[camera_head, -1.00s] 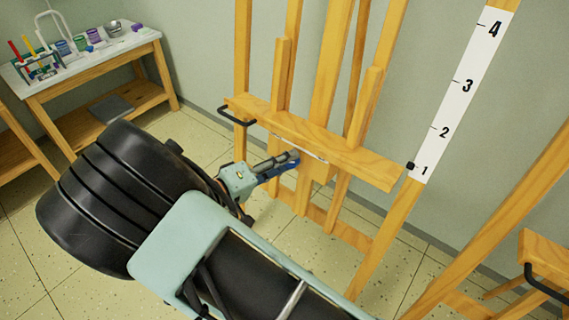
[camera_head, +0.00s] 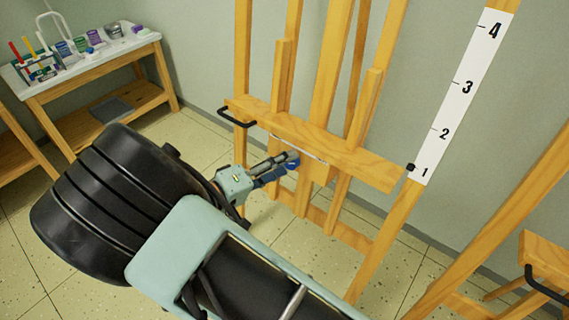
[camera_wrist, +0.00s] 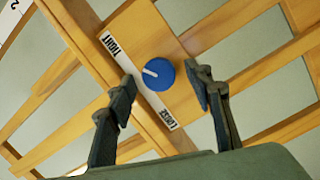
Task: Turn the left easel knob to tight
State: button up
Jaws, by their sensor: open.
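The blue easel knob (camera_wrist: 158,73) is round with a white pointer line. It sits on a wooden post of the easel (camera_head: 330,140), below the tray ledge. In the wrist view the pointer faces left, toward the middle part of a white label strip (camera_wrist: 138,80) marked TIGHT at its upper end and LOOSE at its lower end. My gripper (camera_wrist: 164,79) is open, with one finger on each side of the knob in the picture and no visible contact. In the head view my gripper is just left of the knob, whose blue edge partly shows.
A black handle (camera_head: 238,115) sticks out at the ledge's left end. A white numbered scale (camera_head: 466,90) runs up the easel's right leg. A side table (camera_head: 85,70) with art supplies stands at the back left. Another easel part (camera_head: 545,265) is at right.

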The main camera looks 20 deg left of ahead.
jog(key=v, duration=1.1)
jog(key=shift+s, duration=0.1)
